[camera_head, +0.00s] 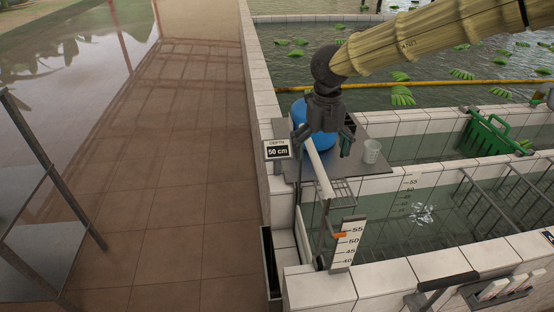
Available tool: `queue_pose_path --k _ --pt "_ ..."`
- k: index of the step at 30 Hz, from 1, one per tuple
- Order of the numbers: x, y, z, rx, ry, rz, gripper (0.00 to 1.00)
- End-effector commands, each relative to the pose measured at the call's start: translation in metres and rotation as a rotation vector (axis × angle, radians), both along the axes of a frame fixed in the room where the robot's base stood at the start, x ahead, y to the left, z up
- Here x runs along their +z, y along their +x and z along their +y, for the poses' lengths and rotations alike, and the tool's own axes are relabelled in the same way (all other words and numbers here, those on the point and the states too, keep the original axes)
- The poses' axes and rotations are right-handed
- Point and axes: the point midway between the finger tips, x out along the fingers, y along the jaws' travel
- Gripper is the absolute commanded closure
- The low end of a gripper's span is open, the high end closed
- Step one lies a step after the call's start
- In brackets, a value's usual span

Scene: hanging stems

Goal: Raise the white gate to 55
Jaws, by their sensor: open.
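My gripper (325,142) is open and points down over the grey ledge at the basin's left end. A white bar (318,168) slants from beside its left finger toward the front; I cannot tell whether they touch. The bar leads to a dark frame by a white scale plate (346,246) marked 55, 50, 45 and 40. An orange pointer (340,235) sits between the 55 and 50 marks. A depth sign (278,151) reads 50 cm. Which part is the gate itself is not clear. A second scale (409,190) shows on the basin's inner wall.
A blue round object (299,112) stands behind my gripper, partly hidden. A clear cup (371,152) stands right of it on the ledge. A green basket (487,134) and metal rails (490,205) are at the right. The tiled floor (170,170) at the left is clear.

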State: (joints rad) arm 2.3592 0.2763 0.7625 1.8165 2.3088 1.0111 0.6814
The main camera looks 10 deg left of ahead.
Motion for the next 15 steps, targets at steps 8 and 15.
queue_pose_path --k 8,15 --pt "0.021 0.000 0.000 0.000 0.000 -0.001 0.00" --pt "0.039 0.000 0.000 0.000 0.000 -0.001 0.00"
